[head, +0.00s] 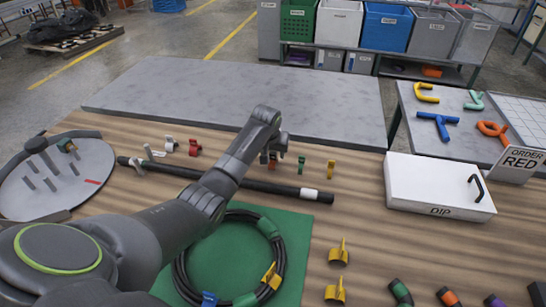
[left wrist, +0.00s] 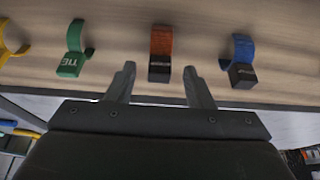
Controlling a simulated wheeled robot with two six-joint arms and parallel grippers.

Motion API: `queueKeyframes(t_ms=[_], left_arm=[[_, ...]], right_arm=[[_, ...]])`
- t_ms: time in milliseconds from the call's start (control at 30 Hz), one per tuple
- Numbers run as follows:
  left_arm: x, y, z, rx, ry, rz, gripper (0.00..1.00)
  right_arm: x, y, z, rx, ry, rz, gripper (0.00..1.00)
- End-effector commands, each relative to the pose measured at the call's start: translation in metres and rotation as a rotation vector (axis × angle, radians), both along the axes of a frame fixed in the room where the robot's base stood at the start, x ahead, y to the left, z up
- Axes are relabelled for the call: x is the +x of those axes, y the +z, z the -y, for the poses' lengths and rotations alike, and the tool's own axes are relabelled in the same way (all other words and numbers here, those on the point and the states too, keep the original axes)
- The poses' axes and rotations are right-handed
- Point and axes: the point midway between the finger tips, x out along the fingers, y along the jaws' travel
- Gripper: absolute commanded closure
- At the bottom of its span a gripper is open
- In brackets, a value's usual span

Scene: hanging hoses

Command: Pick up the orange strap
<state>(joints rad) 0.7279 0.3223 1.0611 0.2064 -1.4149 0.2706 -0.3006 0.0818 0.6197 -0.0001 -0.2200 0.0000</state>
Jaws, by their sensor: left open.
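The orange strap (left wrist: 160,46) is a short curved band with a dark labelled end. In the left wrist view it stands just past my left gripper (left wrist: 158,82), in line with the gap between the fingers. The fingers are open and empty, and the strap is apart from them. In the head view the orange strap (head: 272,161) is small and partly hidden by my left gripper and wrist. My right gripper is in neither view.
A green strap (left wrist: 74,50) and a yellow strap (left wrist: 10,45) stand on one side, a blue strap (left wrist: 240,62) on the other. A black hose (head: 270,187) lies in front of the row. A coiled hose (head: 178,270) rests on a green mat (head: 222,258). A white box (head: 420,190) stands right.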

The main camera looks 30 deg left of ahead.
Motion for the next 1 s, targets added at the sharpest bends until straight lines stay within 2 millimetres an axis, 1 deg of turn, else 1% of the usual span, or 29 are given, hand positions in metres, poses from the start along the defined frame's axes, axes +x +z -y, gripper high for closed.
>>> queueKeyframes(t_ms=[33,167,433,467,800,1000], left_arm=[[0.0022,-0.0046,0.0001,0.0,0.0,-0.001,0.53],[0.005,-0.012,-0.0008,0.0,0.0,0.001,0.53],[0.0056,-0.0135,-0.0008,0.001,0.0,0.002,0.53],[0.0057,-0.0134,-0.0009,0.001,-0.001,0.002,0.55],[0.0056,-0.0132,-0.0008,0.0,0.0,0.002,1.0],[0.0057,-0.0128,-0.0009,0.0,0.0,0.002,1.0]], right_arm=[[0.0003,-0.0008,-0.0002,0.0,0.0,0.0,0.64],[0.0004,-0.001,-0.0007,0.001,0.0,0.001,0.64],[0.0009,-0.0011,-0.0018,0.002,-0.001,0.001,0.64],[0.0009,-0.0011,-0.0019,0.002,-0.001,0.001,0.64],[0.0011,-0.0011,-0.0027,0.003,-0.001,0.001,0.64],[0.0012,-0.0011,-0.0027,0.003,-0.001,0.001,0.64]])
